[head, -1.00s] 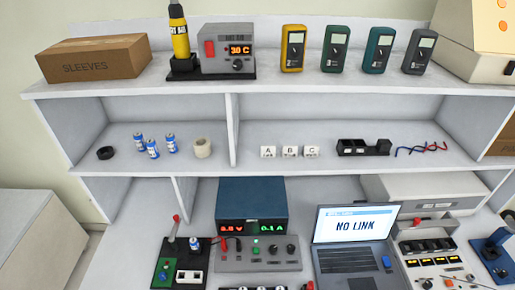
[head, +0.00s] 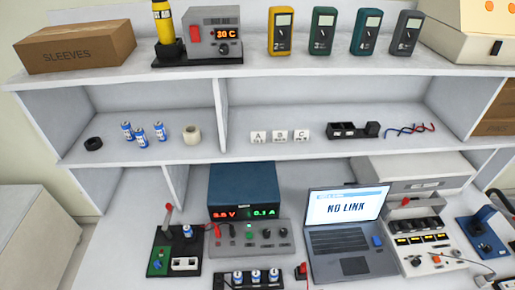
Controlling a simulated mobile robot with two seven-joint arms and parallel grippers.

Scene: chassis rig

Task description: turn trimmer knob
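No knob is labelled as the trimmer, so I cannot tell which one it is. Dark round knobs (head: 266,233) sit on the sloped grey front panel of the blue power supply (head: 245,188), at the lower middle of the head view. A light-coloured unit (head: 405,222) right of the laptop has several small lit displays and small controls along its front. The soldering station (head: 211,35) on the top shelf also has a dark knob (head: 223,48). Neither of my grippers is in view.
A laptop (head: 350,240) reading "NO LINK" stands between the power supply and the light-coloured unit. A board with a red lever (head: 168,209) and a holder with blue cells (head: 250,283) are near the front. A blue stand (head: 478,238) is at right.

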